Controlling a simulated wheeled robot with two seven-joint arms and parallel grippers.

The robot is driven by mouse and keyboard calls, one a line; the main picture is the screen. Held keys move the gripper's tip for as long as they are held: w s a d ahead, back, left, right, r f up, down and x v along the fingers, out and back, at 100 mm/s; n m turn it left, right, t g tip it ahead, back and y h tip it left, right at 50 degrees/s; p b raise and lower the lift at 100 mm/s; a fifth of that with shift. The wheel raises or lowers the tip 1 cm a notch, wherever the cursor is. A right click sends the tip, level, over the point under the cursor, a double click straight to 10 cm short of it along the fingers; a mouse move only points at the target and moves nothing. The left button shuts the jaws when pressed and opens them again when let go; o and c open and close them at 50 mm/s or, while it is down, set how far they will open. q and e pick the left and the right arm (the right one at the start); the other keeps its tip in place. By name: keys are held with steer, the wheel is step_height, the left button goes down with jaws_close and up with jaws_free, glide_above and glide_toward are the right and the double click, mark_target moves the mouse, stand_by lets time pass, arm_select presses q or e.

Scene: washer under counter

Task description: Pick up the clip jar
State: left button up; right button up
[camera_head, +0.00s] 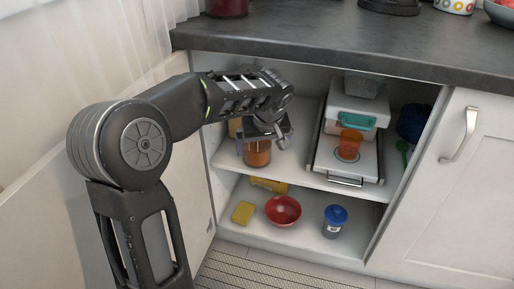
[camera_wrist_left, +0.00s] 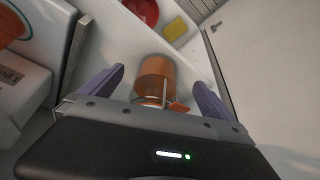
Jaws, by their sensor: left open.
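The clip jar (camera_head: 257,155) has orange-brown contents and stands on the upper shelf of the open cabinet, at its left side. In the left wrist view the jar (camera_wrist_left: 157,74) lies between the two purple fingers, with a wire clip and an orange tab near its lid end. My left gripper (camera_head: 262,139) is over the jar's top, with its fingers open. A gap shows between the jar and each finger. The gripper hides the jar's top in the head view. My right gripper is in neither view.
A tray (camera_head: 346,181) with an orange cup (camera_head: 351,143) and a teal-and-white box (camera_head: 352,115) stands right of the jar. The lower shelf holds a red bowl (camera_head: 283,210), a yellow sponge (camera_head: 243,212) and a blue-lidded jar (camera_head: 335,220). The dark countertop (camera_head: 330,40) overhangs the cabinet.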

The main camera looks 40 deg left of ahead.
arm_select(q)
steer(key=w+a, duration=0.1)
steer(key=a, duration=0.1)
steer(key=w+a+f+b, duration=0.1)
steer(key=w, duration=0.1)
steer(key=shift+w+a, duration=0.25)
steer(key=shift+a, duration=0.15)
steer(key=shift+f+b, duration=0.1)
steer(key=shift+b, duration=0.25)
steer(key=shift+w+a, duration=0.1)
steer(key=shift+c, duration=0.6)
steer(key=c, duration=1.8)
steer(key=shift+c, duration=0.5)
